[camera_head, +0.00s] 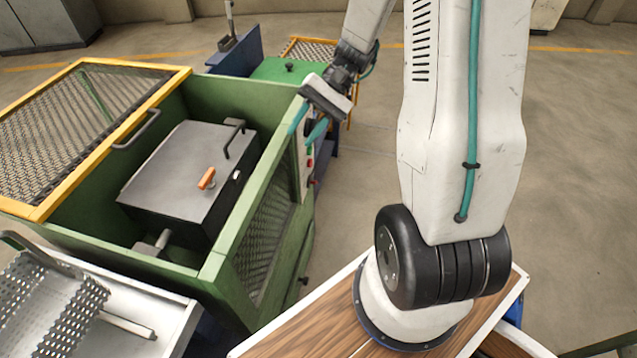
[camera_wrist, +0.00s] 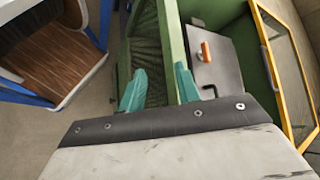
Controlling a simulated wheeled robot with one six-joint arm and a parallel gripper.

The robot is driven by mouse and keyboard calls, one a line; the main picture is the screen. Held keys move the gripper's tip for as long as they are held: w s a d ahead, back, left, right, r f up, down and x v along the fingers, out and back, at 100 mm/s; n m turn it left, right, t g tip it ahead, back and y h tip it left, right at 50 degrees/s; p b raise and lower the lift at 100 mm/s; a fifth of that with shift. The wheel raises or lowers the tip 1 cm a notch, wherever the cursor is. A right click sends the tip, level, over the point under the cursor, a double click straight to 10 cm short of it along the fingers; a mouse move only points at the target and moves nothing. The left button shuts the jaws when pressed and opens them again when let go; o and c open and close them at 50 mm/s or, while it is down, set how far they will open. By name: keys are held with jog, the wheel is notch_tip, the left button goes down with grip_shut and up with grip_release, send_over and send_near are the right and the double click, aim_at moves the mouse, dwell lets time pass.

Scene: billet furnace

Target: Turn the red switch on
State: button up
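A light control panel (camera_head: 308,172) sits on the right side of the green furnace housing. It carries small coloured controls, among them a red one (camera_head: 310,163); they are too small to tell which is the switch or how it is set. My gripper (camera_head: 304,134), with teal fingers, is just above and in front of the panel's upper end and partly hides it. No red switch can be made out in that view.
The green housing (camera_head: 225,250) has an open yellow-framed mesh lid (camera_head: 75,125) and a grey box (camera_head: 170,165) with an orange knob (camera_head: 207,178) inside. A metal tray (camera_head: 150,300) stands at the lower left.

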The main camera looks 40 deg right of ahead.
jog(key=w+d+f+m+t+y, duration=0.2)
jog(key=d+f+m+t, duration=0.15)
jog(key=f, duration=0.35)
jog(key=w+d+f+m+t+y, duration=0.2)
jog(key=d+f, duration=0.2)
jog(key=f, duration=0.3)
jog(key=m+t+h, duration=0.4)
jog(key=m+t, duration=0.3)
jog(key=t, duration=0.4)
send_near(317, 183)
jog(key=x, duration=0.9)
jog(key=shift+w+a, duration=0.15)
jog(key=shift+w, duration=0.1)
grip_shut()
